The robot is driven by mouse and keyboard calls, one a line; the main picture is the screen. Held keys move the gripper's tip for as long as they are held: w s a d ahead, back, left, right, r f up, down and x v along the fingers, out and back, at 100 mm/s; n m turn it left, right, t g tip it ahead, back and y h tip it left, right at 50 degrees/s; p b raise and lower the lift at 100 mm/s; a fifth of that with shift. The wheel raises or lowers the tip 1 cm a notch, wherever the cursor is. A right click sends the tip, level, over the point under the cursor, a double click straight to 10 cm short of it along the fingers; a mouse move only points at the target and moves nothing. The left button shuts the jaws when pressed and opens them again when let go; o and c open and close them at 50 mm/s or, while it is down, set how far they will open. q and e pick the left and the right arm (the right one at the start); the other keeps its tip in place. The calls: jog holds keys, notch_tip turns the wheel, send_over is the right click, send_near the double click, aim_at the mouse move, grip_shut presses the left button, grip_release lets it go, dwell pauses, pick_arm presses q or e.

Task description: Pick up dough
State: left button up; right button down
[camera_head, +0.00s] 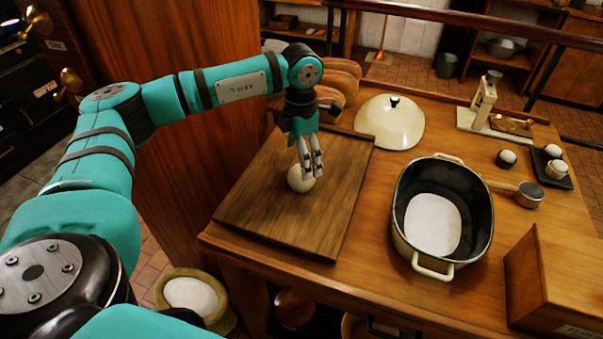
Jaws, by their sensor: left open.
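The dough (297,180) is a pale round ball on a dark wooden board (259,223) on the table. My left gripper (312,172) points down at the ball's right side, with its fingers open. The fingers overlap the ball's right edge in the picture; I cannot tell whether they touch it. Part of the ball is hidden behind them. My right gripper is not in view.
An oval pot (398,224) with a pale bottom stands right of the board. A cream lid (388,119) lies behind it. Bread loaves (343,76) sit behind my gripper. A wooden box (561,275) stands front right, and a small pan (530,194) and white eggs (507,156) lie at the right.

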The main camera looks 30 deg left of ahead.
pick_arm(q)
jog(key=shift+f, duration=0.7)
notch_tip(320, 180, down, 4)
jog(key=shift+f+p, duration=0.1)
jog(key=shift+p, duration=0.95)
jog(key=shift+w+f, duration=0.1)
jog(key=shift+f, duration=0.5)
jog(key=c, duration=1.4)
jog(key=shift+r, duration=0.1)
